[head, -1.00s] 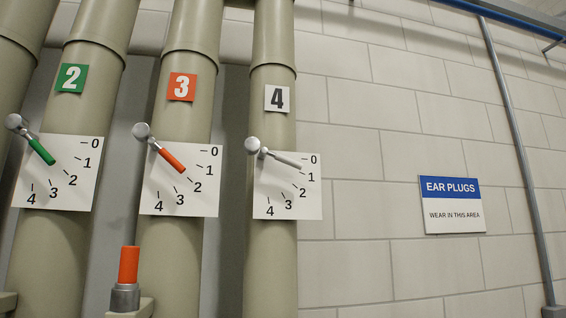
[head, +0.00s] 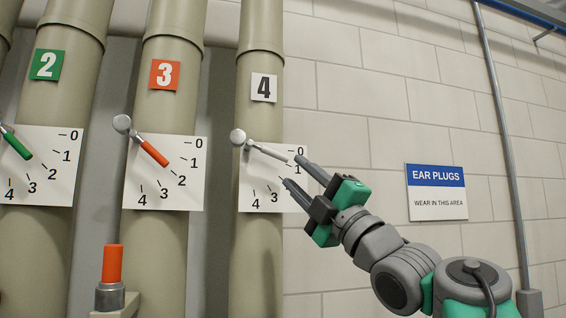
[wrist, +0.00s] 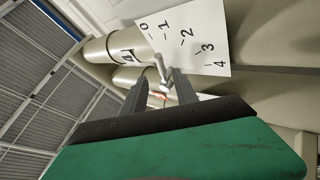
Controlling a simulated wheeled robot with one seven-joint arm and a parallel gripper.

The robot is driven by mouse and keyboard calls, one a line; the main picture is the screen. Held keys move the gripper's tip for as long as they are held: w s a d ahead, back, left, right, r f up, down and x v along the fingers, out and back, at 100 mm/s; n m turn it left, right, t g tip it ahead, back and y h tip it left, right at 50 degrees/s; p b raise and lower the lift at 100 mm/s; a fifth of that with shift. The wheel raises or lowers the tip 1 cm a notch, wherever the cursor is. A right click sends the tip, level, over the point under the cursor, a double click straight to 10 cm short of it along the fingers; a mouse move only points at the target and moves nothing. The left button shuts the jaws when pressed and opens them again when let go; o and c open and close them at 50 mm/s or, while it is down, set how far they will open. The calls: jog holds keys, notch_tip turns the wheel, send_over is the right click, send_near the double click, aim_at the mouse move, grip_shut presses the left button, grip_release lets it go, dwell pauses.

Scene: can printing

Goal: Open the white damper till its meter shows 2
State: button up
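The white damper is the pipe marked 4 (head: 263,87). Its lever (head: 266,151) runs from a round silver knob (head: 238,137) down to the right, pointing between 0 and 1 on its white meter plate (head: 252,180). My gripper (head: 292,171) is open at the lever's outer end, its upper fingertip overlapping that end and hiding the mark 1. In the wrist view the lever (wrist: 164,72) shows between the two open fingers (wrist: 162,78). I cannot tell whether a finger touches it.
The pipe marked 3 has an orange lever (head: 154,153), and the pipe marked 2 a green lever (head: 17,146). An orange-topped post (head: 112,264) stands low at the left. An ear plugs sign (head: 436,191) hangs on the wall at right. Bare wall lies between.

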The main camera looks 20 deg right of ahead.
aim_at(278, 157)
jog(key=p+x, duration=0.3)
jog(key=x, duration=0.2)
jog(key=shift+w+r, duration=0.2)
jog(key=shift+r, duration=0.1)
jog(key=shift+w+a+r, duration=0.15)
jog(key=shift+w+a, duration=0.05)
jog(key=shift+w, duration=0.25)
jog(key=shift+c, duration=0.3)
grip_shut()
